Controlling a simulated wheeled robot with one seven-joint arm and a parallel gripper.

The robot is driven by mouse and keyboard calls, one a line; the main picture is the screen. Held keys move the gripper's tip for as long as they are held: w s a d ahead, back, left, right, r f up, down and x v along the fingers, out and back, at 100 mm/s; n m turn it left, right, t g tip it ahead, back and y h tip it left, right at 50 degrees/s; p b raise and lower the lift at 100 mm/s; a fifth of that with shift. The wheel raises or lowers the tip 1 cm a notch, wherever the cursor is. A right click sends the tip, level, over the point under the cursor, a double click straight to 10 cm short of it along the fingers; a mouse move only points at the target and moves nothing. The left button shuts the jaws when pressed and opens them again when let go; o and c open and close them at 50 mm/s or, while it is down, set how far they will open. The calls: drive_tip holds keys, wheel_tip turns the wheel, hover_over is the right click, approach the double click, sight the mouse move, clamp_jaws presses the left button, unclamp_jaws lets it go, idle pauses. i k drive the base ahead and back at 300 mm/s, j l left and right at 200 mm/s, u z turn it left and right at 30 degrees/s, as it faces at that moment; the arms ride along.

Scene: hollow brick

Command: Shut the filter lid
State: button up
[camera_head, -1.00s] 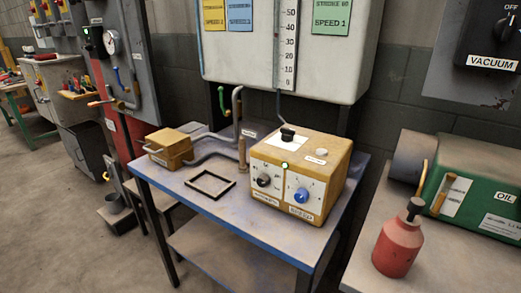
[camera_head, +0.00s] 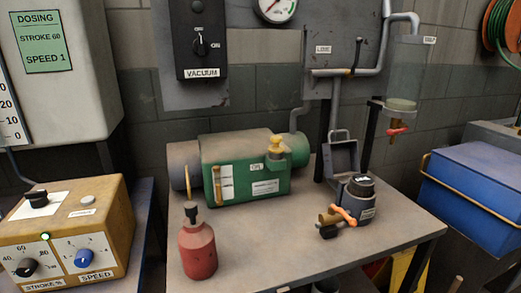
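On the table right of the green oil tank stands a dark grey, round-bodied unit (camera_head: 358,199) with a black top and a pale label, which may be the filter. An orange handle (camera_head: 343,215) and a brownish fitting are at its front left. Just behind it, a grey square flap with a raised rim and a loop handle (camera_head: 342,156) stands upright, tilted back; it looks like an open lid. I cannot tell how the flap joins the unit. My gripper is not in view.
A green oil tank (camera_head: 265,185) and a red oil can (camera_head: 198,250) stand left on the table (camera_head: 290,245). The table's front middle is clear. A yellow dosing box (camera_head: 65,225) is at far left, a blue box (camera_head: 478,185) at right. A clear bowl (camera_head: 408,75) hangs above.

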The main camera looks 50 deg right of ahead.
sight(341, 158)
drive_tip(key=z, duration=1.25)
drive_tip(key=k+j, duration=0.3)
